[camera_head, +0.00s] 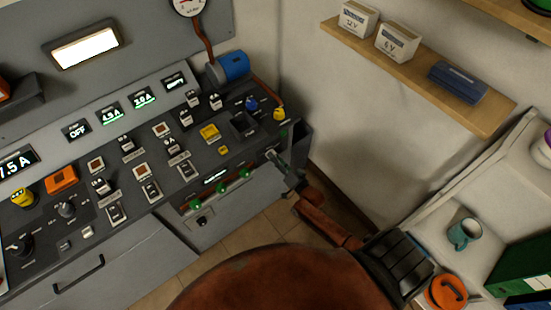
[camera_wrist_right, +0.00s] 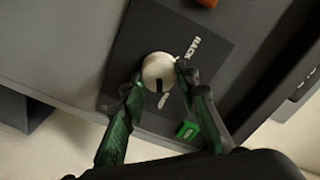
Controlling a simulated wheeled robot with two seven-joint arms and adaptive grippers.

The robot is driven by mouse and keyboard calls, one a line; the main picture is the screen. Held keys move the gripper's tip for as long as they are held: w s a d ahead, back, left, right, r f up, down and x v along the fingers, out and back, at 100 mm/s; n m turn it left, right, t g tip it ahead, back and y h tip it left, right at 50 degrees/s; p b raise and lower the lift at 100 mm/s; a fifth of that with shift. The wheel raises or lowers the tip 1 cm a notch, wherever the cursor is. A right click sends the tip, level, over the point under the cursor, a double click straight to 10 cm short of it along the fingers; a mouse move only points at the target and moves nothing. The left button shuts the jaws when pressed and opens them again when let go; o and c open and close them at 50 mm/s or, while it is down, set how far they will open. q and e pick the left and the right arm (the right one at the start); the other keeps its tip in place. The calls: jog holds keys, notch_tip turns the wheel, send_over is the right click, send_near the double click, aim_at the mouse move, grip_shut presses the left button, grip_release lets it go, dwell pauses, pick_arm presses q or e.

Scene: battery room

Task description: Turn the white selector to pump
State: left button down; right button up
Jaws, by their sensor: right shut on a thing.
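The white selector (camera_wrist_right: 158,70) is a round knob on a dark plate, seen in the right wrist view. A dark mark shows on its lower edge. A label reading "RACK" stands up and to its right; another white label below it is too small to read. My right gripper (camera_wrist_right: 157,80) has its two green-and-black fingers on either side of the knob, shut on it. In the head view my right gripper (camera_head: 276,160) is at the right end of the control console, and the selector is hidden there. My left gripper is not in view.
The grey console (camera_head: 125,262) carries several switches, buttons and displays. A small green block (camera_wrist_right: 187,130) sits below the knob by the right finger. A wall shelf (camera_head: 400,70) holds boxes. At right, a white surface bears a teal mug (camera_head: 463,234) and an orange-lidded container (camera_head: 446,293).

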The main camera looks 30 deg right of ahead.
jog(key=o, duration=1.2)
jog(key=shift+c, duration=0.2)
jog(key=s, duration=1.2)
jog(key=shift+d+r, duration=0.15)
jog(key=shift+d, duration=0.25)
jog(key=s+f+n+g, duration=0.2)
jog(key=s+f+g, duration=0.1)
jog(key=s+f, duration=0.55)
jog(key=s+f+n+g+h, duration=0.1)
jog(key=s+f+n+g, duration=0.3)
jog(key=f, duration=0.8)
jog(key=s+f+g, duration=0.2)
jog(key=s+f, duration=0.5)
jog(key=f, duration=0.4)
jog(key=s+a+f+n+g, duration=0.1)
jog(key=s+f, duration=0.3)
jog(key=s, duration=0.5)
jog(key=s+a+f+n+g, duration=0.2)
jog(key=s+f+g, duration=0.2)
jog(key=s, duration=0.6)
jog(key=s+a+f+n+g, duration=0.1)
jog(key=s+a+f+g, duration=0.1)
jog(key=s, duration=0.8)
notch_tip(320, 180, down, 2)
jog(key=shift+f+n+g, duration=0.1)
jog(key=shift+n+g, duration=0.3)
jog(key=shift+g, duration=0.2)
